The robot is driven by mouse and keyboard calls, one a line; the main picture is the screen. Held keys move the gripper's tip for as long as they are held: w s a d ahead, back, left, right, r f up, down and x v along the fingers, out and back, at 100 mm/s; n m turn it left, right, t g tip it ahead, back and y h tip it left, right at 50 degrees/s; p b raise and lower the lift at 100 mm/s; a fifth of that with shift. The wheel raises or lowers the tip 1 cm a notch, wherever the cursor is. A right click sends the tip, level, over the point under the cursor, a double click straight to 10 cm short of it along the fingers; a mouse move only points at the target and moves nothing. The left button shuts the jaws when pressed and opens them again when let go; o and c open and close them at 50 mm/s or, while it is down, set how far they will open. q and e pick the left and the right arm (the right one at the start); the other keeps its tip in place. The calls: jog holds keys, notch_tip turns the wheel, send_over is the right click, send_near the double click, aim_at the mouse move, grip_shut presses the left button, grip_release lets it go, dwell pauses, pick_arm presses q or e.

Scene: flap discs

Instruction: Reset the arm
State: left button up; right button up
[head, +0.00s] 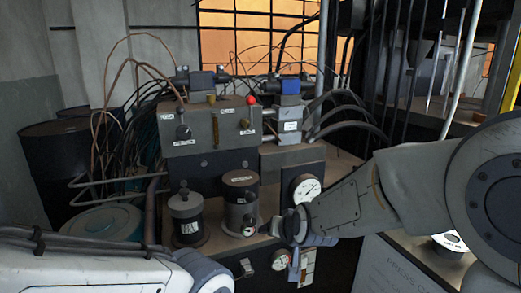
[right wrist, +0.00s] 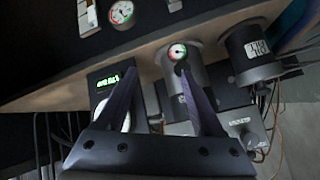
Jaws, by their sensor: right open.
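My right arm (head: 410,190) comes in from the right in the head view and reaches in front of the hydraulic unit. My right gripper (head: 306,250) is at the unit's front edge, below the large white dial (head: 306,188). In the right wrist view the right gripper's (right wrist: 157,72) two dark purple fingers stand wide apart, with nothing held between them. A cylinder with a small gauge (right wrist: 178,52) shows beyond and between the fingertips; contact cannot be told. My left arm (head: 100,268) lies across the lower left of the head view, and its gripper is out of frame.
A dark cylinder (head: 240,192) and a shorter labelled cylinder (head: 187,217) stand on the ledge. A valve block (head: 205,130) with a red knob (head: 251,100) rises behind. Black hoses (head: 340,115) hang at its right. A dark drum (head: 55,165) stands at left.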

jog(key=s+d+f+n+g+h, duration=0.1)
jog(key=s+d+f+g+h, duration=0.15)
jog(key=s+d+f, duration=0.4)
jog(key=s+d+f+g+h, duration=0.1)
jog(key=s+d+f+g, duration=0.3)
jog(key=s+d, duration=0.45)
jog(key=s+a+r+n+g+y, duration=0.1)
jog(key=s+a+r+n, duration=0.25)
jog(key=s+a, duration=0.35)
jog(key=s+a+r+n+g+y, duration=0.1)
jog(key=s+a+r+n+g, duration=0.2)
jog(key=s+a, duration=0.45)
notch_tip(320, 180, up, 19)
jog(key=t+p, duration=0.1)
jog(key=p, duration=1.8)
jog(key=shift+s+d+r+n+p, duration=0.25)
jog(key=shift+s+n+p, duration=0.1)
jog(key=shift+n, duration=0.1)
jog(key=shift+h, duration=0.25)
